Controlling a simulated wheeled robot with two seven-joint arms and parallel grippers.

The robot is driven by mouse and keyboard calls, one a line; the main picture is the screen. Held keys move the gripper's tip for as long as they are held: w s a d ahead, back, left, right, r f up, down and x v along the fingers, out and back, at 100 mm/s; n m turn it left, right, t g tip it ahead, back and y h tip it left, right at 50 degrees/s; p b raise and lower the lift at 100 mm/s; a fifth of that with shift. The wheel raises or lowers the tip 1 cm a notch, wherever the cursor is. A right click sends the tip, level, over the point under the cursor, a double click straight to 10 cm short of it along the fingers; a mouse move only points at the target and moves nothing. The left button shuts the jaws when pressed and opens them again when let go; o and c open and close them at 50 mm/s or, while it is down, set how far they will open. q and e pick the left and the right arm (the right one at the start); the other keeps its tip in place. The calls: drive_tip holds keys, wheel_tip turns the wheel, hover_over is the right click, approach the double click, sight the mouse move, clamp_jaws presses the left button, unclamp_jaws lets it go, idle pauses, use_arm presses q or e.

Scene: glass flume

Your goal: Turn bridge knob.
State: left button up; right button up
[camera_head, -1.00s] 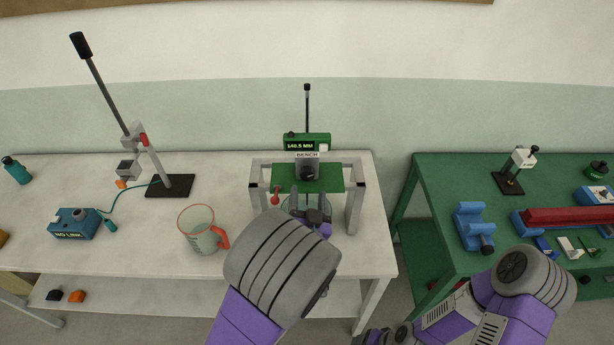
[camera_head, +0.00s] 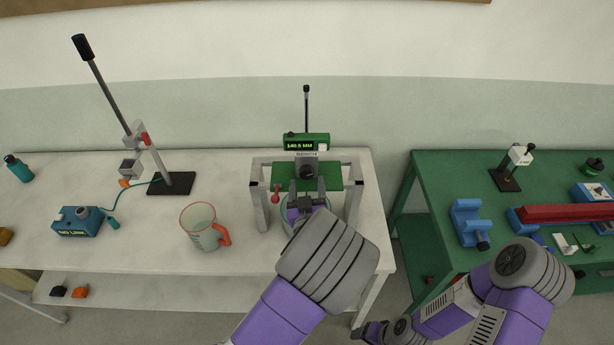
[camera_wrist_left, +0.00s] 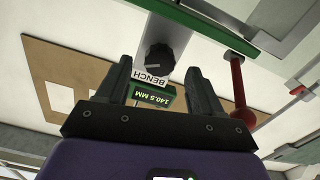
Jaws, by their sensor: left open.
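The bridge is a grey metal frame with a green plate (camera_head: 326,177) on the white table. Its dark round knob (camera_head: 306,173) sits at the front of the plate, under a "BENCH" label. In the left wrist view the knob (camera_wrist_left: 159,59) is black, ahead of and between the fingers, with no contact visible. My left gripper (camera_head: 307,186) is open and empty, just in front of the knob; it also shows in the left wrist view (camera_wrist_left: 158,85). A green display (camera_head: 306,142) above reads 140.5 MM.
A red-tipped lever (camera_head: 276,193) hangs left of the knob, close to my left gripper; in the wrist view it is red (camera_wrist_left: 238,85). A jug with a red handle (camera_head: 202,228) stands to the left. A green table (camera_head: 435,190) with tools stands at right.

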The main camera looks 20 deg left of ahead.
sight(307, 176)
use_arm(q)
drive_tip(key=shift+x, duration=1.65)
drive_tip(key=shift+c, duration=0.3)
drive_tip(key=c, duration=1)
drive_tip(key=m, duration=0.4)
drive_tip(key=shift+m, duration=0.4)
drive_tip(key=o, duration=1.1)
drive_tip(key=shift+c, duration=0.2)
drive_tip(key=shift+s, duration=0.15)
drive_tip(key=v, duration=0.7)
drive_tip(key=shift+s+b, duration=0.15)
drive_tip(key=shift+b, duration=0.3)
